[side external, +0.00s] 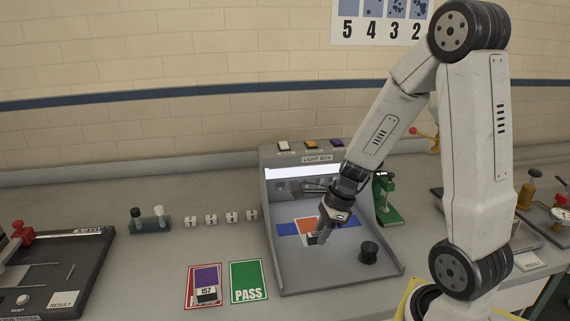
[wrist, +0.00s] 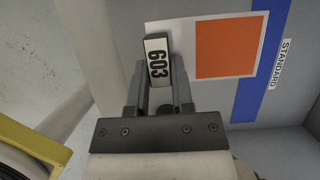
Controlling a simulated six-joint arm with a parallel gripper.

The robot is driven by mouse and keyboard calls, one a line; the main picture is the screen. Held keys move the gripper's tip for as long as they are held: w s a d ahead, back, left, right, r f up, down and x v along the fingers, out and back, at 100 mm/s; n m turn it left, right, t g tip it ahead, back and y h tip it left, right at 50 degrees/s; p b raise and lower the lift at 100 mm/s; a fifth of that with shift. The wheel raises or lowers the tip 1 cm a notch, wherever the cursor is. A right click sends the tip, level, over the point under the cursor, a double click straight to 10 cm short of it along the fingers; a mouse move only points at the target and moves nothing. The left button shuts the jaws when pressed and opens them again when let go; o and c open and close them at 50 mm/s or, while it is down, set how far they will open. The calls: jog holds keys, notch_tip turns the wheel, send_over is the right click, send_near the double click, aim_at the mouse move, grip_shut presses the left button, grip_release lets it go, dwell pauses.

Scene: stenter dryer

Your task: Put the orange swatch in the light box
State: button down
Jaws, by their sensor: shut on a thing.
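The orange swatch (side external: 306,226) is an orange square on a white card. It is inside the grey light box (side external: 315,272), over the blue strip (side external: 288,229). In the wrist view the orange swatch (wrist: 225,48) lies beside the blue strip marked STANDARD (wrist: 250,85). My gripper (side external: 324,233) reaches down into the box. In the wrist view my gripper (wrist: 160,92) is shut on the swatch's tag block (wrist: 157,58), marked 603. I cannot tell whether the card touches the box floor.
A black knob-like weight (side external: 368,254) stands on the right of the box floor. A purple swatch (side external: 207,274) tagged 157 lies on a red card left of the box, next to a green PASS card (side external: 249,281). Small numbered blocks (side external: 211,220) stand behind them.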

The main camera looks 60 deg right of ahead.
send_over(336, 264)
jog(key=s+d, duration=0.1)
jog(key=shift+d+f, duration=0.1)
jog(key=shift+f, duration=0.1)
jog(key=shift+f, duration=0.15)
dwell(0.4)
jog(key=shift+f, duration=3.2)
jog(key=shift+c, duration=2)
grip_release()
jog(key=shift+r, duration=0.1)
jog(key=v, duration=0.7)
jog(key=shift+s+r, duration=0.15)
jog(key=shift+r, duration=0.1)
